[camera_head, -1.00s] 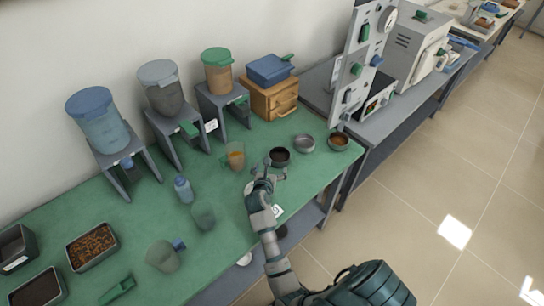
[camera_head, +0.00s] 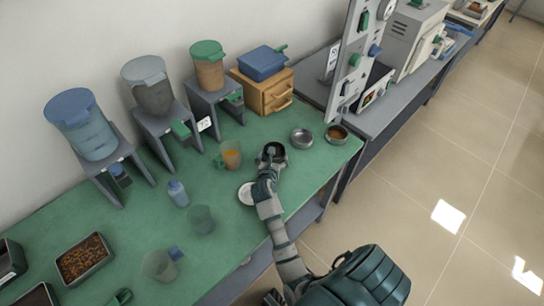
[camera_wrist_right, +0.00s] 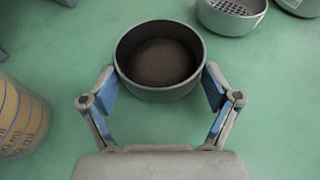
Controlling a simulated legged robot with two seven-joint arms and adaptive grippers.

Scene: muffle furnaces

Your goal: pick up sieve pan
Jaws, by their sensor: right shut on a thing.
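A round grey metal pan (camera_wrist_right: 160,94) with a dark brown inside stands on the green worktop, and it also shows in the head view (camera_head: 272,146). My right gripper (camera_wrist_right: 160,82) reaches it from the near side. Its two blue-padded fingers lie against opposite sides of the pan wall, shut on it. In the head view the right gripper (camera_head: 271,160) covers part of the pan. The pan is upright; I cannot tell any lift off the worktop. A grey pan with a mesh bottom (camera_wrist_right: 231,12) stands beyond it to the right. My left gripper is not in view.
A pan with orange-brown contents (camera_head: 337,134) stands at the right. A beaker with orange contents (camera_head: 231,155) and a white disc (camera_head: 246,193) are close to the left. A wooden box (camera_head: 263,92) with a blue container (camera_head: 262,63) stands behind. Hoppers line the wall.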

